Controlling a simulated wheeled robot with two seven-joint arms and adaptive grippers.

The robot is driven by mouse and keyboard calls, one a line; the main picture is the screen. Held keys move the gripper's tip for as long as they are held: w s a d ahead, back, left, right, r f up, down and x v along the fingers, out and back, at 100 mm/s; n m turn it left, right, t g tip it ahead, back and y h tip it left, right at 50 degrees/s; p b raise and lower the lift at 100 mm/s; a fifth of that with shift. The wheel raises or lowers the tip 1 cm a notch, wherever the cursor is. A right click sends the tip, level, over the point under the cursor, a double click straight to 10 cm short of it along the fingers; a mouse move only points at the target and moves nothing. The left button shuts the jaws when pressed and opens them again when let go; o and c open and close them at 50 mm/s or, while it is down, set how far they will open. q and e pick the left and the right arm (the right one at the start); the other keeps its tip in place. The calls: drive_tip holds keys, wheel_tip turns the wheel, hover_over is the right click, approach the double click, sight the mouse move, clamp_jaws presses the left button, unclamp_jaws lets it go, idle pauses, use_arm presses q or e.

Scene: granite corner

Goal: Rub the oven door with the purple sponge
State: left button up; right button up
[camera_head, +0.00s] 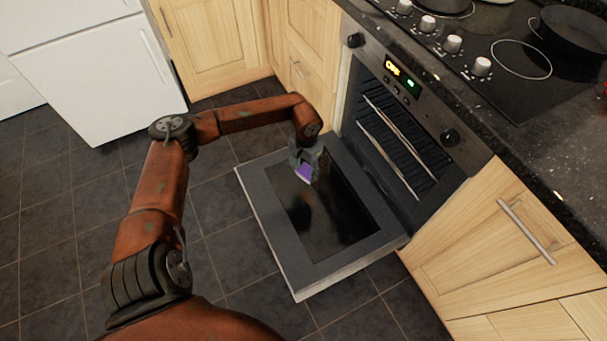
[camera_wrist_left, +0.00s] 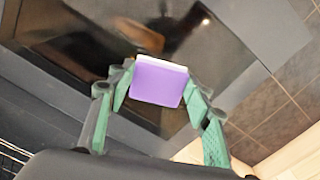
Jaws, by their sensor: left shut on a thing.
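The oven door (camera_head: 268,221) is folded down open, with a grey frame around dark glass (camera_head: 335,222). The purple sponge (camera_head: 304,173) is at the far left part of the glass. My left gripper (camera_head: 306,166) is shut on the sponge from above. In the left wrist view the sponge (camera_wrist_left: 159,84) shows its purple face and a pale edge, between the green fingers of my left gripper (camera_wrist_left: 158,88). The glass (camera_wrist_left: 200,40) lies behind it. I cannot tell whether the sponge touches the glass. My right gripper is not in view.
The open oven cavity (camera_head: 400,150) with wire racks is right of the door. Above it are knobs, a dark counter and a hob with pans (camera_head: 575,35). Wooden cabinets (camera_head: 495,250) flank the oven. A white fridge (camera_head: 100,75) stands back left. The tiled floor (camera_head: 225,240) is clear.

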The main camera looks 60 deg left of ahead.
use_arm(q)
drive_tip(key=shift+r+p, duration=0.4)
drive_tip(key=shift+r, duration=1)
